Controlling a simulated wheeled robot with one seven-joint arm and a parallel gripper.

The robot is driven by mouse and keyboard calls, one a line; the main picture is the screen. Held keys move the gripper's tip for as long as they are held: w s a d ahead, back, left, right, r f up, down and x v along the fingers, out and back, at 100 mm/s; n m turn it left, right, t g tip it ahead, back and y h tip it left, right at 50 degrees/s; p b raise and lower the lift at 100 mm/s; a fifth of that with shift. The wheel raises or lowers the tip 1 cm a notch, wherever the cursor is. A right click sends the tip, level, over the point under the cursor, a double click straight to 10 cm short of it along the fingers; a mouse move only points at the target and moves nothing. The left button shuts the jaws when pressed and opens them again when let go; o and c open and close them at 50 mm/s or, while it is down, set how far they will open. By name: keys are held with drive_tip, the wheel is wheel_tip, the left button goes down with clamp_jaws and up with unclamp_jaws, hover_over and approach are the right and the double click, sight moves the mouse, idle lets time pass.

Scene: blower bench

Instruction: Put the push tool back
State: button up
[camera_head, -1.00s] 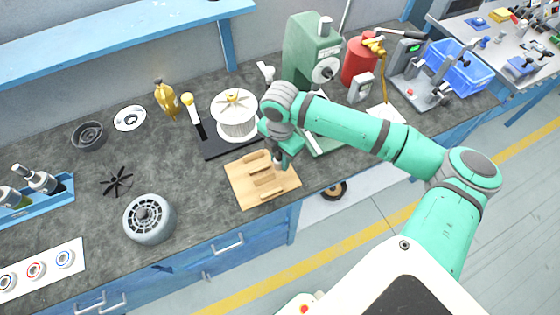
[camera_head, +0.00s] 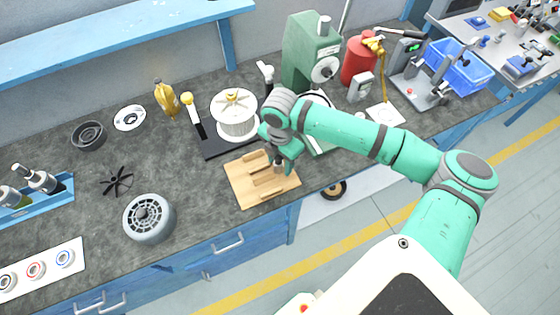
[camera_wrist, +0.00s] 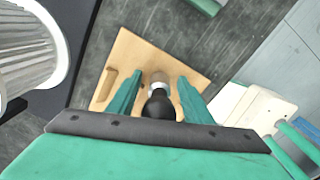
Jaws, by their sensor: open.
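The push tool (camera_wrist: 158,102) has a round black handle and a pale collar. In the wrist view it is between the fingers of my gripper (camera_wrist: 157,98), with a gap visible on each side. The fingers are open. The tool's lower end is over or in the wooden tray (camera_wrist: 132,50); whether it is seated cannot be told. In the head view the tool (camera_head: 278,164) shows small beside my gripper (camera_head: 285,164), over the right part of the wooden tray (camera_head: 247,190).
A white ribbed drum (camera_head: 235,116) on a black board stands behind the tray. A green press (camera_head: 305,55) and a red canister (camera_head: 358,62) stand at the back right. A grey motor housing (camera_head: 149,219) sits to the left. The bench's front edge is close to the tray.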

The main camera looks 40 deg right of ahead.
wheel_tip(320, 180, up, 12)
drive_tip(key=shift+r, duration=0.1)
idle(0.4)
